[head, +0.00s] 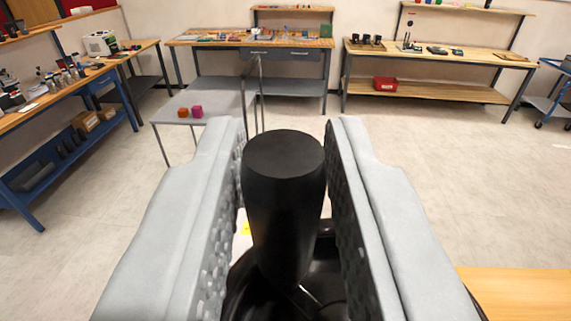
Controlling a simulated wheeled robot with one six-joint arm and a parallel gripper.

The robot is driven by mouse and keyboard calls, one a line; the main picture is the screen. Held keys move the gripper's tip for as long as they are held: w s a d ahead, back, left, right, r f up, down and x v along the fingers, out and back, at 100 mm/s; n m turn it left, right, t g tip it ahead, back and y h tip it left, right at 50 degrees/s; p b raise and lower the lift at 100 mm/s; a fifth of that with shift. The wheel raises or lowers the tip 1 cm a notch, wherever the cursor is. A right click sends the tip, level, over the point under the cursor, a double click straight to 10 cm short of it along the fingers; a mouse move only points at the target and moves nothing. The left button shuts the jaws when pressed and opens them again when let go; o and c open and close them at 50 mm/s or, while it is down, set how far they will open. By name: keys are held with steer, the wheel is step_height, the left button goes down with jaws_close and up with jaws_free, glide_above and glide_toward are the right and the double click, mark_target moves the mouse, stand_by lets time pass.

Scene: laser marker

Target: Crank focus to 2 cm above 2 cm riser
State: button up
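A black tapered handle (284,200) stands upright in the lower middle of the view, with a flat round top. It rises from a glossy black round part (328,270), mostly hidden behind the handle and the fingers. My gripper (286,135) has its two grey fingers on either side of the handle. The gaps at its upper sides are very thin, and I cannot tell whether the fingers touch it. A small gap shows at its lower left. No focus scale, riser or laser head is recognisable.
A wooden surface (525,291) lies close at the lower right. Farther off, a grey table (222,104) holds an orange cube (183,113) and a magenta cube (197,112). Workbenches line the walls. The floor (455,170) between is clear.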

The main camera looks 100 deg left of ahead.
steer(key=shift+o, duration=1)
steer(key=d, duration=0.5)
steer(key=w+d, duration=0.1)
steer(key=d, duration=0.1)
steer(key=shift+d, duration=0.15)
steer(key=shift+s+d, duration=0.1)
